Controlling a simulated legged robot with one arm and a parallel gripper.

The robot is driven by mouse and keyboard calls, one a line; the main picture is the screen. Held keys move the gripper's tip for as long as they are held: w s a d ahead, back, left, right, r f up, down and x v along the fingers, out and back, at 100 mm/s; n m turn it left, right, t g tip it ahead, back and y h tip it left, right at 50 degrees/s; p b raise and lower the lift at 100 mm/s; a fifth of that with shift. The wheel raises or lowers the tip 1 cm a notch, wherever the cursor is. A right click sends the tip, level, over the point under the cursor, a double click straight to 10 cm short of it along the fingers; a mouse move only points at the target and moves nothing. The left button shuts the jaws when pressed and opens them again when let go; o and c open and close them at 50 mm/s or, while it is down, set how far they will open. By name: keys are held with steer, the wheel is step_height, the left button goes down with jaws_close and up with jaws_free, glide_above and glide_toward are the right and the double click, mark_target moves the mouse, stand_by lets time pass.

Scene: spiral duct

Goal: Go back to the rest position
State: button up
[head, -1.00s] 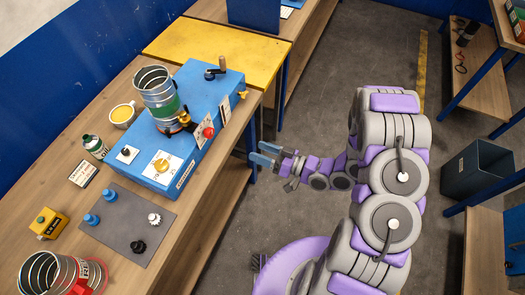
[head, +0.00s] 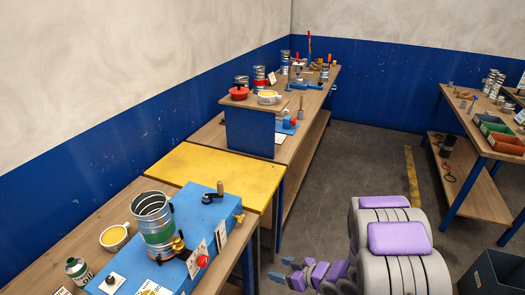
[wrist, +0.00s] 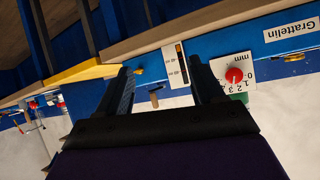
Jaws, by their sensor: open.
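My gripper (head: 290,274) shows low in the head view, over the floor to the right of the bench with the blue machine. Its two blue fingers are apart with nothing between them. In the wrist view my gripper (wrist: 160,95) shows two dark fingers spread wide. Beyond them is the side of the blue machine (wrist: 275,65), with a red knob (wrist: 234,75) on a white dial marked in mm. The gripper appears clear of the machine.
The blue machine (head: 205,225) carries a spiral metal duct (head: 154,222). A yellow table section (head: 215,172) adjoins the bench. A dark bin (head: 495,272) and a side table (head: 465,130) stand right. The floor (head: 360,170) between is clear.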

steer(key=w+d+r+m+h+b, duration=0.1)
steer(key=d+r+m+h, duration=0.1)
steer(key=d+r+h, duration=0.45)
steer(key=d+r+m+h, duration=0.15)
steer(key=d+h, duration=0.25)
steer(key=d, duration=0.5)
steer(key=s+d+r+m+g+h+b, duration=0.1)
steer(key=s+d+r+m+g+h, duration=0.15)
steer(key=s+r, duration=0.6)
steer(key=s+a+r+m+g+y, duration=0.1)
steer(key=s+a+g, duration=0.1)
steer(key=s, duration=0.6)
steer(key=s+a+r+m+g+y+b, duration=0.1)
steer(key=s+a+g, duration=0.1)
steer(key=s+a, duration=0.3)
steer(key=s+a+r+m+g+y+b, duration=0.1)
steer(key=s+a+g, duration=0.1)
steer(key=s, duration=1.1)
steer(key=shift+s+a+r+m, duration=0.2)
steer(key=shift+a+r+m, duration=0.15)
steer(key=shift+a, duration=0.4)
